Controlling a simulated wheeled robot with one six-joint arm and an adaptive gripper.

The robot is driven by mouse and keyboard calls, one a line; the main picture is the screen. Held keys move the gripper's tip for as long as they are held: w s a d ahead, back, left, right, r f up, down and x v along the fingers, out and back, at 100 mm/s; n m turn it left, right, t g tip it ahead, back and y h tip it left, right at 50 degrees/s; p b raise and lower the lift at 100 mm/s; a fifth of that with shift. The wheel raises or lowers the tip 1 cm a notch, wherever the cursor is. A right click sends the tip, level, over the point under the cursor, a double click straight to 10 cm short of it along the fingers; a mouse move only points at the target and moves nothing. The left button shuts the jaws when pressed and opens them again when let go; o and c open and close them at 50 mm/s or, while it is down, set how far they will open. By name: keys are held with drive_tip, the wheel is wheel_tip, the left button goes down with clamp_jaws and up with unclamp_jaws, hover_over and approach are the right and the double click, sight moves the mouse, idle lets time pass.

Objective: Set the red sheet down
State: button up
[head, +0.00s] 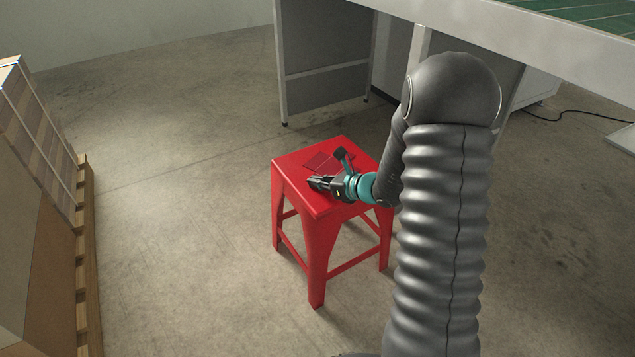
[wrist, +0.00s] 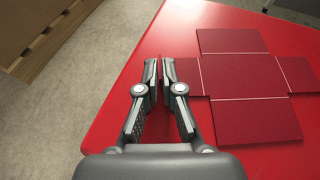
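The red sheet (wrist: 243,74) is a dark red, cross-shaped flat piece with pale crease lines. It lies flat on top of the brighter red stool (head: 318,203). In the head view the sheet (head: 322,161) shows on the stool top, partly hidden by my arm's end. My gripper (wrist: 159,66) is low over the stool top, left of the sheet in the wrist view. Its fingertips are a narrow gap apart, with red showing between them and nothing visibly pinched. The right fingertip overlaps the end of the sheet's left flap; whether it touches is unclear. My gripper (head: 314,183) also shows in the head view.
A grey table (head: 573,36) with a green top surface stands behind and to the right. Cardboard boxes (head: 30,150) on a wooden pallet (head: 88,260) stand at the left. The concrete floor between pallet and stool is clear.

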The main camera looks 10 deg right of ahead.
drive_tip(key=o, duration=0.3)
drive_tip(key=shift+d+r, duration=0.1)
drive_tip(key=shift+r, duration=0.1)
drive_tip(key=v, duration=1.2)
drive_tip(key=s+a+r+n+g+h, duration=0.1)
drive_tip(key=s+a+r+n+g, duration=0.25)
drive_tip(key=s+a+n, duration=0.35)
drive_tip(key=s+a+r+n+g, duration=0.3)
drive_tip(key=s+a+r+n, duration=0.2)
drive_tip(key=s+n, duration=0.3)
drive_tip(key=s+d+r+n+t+h, duration=0.1)
drive_tip(key=s+d+r+n+h, duration=0.1)
drive_tip(key=s+n, duration=0.4)
drive_tip(key=s+d+r+n+t+h, duration=0.1)
drive_tip(key=s+d+r+n+h, duration=0.1)
drive_tip(key=s+r+n+h, duration=0.2)
drive_tip(key=s+n+h+p, duration=0.1)
drive_tip(key=s+n+h, duration=0.1)
drive_tip(key=shift+d+n, duration=0.4)
